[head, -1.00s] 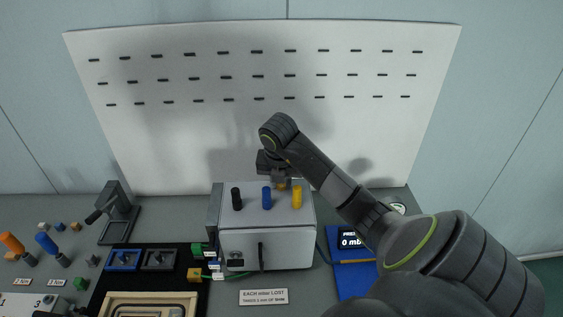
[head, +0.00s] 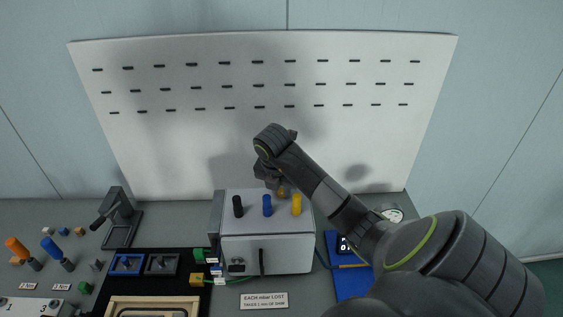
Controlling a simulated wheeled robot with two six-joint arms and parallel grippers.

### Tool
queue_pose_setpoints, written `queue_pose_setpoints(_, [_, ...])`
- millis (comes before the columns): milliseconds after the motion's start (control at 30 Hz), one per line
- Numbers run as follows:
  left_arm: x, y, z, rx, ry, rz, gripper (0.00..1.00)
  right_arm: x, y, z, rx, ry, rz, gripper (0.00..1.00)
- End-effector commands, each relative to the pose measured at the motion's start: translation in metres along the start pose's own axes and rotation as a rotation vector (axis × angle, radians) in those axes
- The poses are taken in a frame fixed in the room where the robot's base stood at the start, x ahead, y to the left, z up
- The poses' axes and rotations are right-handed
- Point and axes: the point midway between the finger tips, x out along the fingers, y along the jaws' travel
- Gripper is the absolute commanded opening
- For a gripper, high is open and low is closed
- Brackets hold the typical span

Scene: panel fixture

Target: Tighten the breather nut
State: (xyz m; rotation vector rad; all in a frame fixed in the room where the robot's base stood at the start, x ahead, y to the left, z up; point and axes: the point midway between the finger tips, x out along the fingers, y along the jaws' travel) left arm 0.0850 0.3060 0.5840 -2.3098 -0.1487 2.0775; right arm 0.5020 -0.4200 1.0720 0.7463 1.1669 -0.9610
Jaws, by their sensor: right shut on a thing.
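A light grey box (head: 267,250) stands on the bench, with a black post (head: 238,206), a blue post (head: 267,205) and a yellow post (head: 297,204) on its top. A small brass-coloured nut (head: 281,192) shows behind them, at the back of the box top. My right gripper (head: 279,186) reaches down from behind the box and is shut on this nut. The fingertips are small and partly hidden by the wrist, so the exact grip is hard to see. My left gripper is not in view.
A white slotted panel (head: 170,150) stands behind the bench. A blue mat (head: 350,285) with a display and a gauge (head: 393,214) lie right, partly behind my right arm. A black stand (head: 121,215) and orange- and blue-handled tools (head: 52,247) are left. A printed sign (head: 264,301) lies in front.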

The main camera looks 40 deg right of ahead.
Motion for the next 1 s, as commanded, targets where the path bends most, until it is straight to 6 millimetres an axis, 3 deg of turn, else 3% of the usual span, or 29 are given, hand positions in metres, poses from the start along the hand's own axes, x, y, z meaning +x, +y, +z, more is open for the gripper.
queue_pose_setpoints(567, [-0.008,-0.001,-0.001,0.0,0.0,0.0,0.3,0.0,0.0,-0.001,0.082,0.003,-0.023,0.0])
queue_pose_setpoints(1000, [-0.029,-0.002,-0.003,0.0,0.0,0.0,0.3,-0.001,0.002,0.0,0.321,0.004,-0.084,0.0])
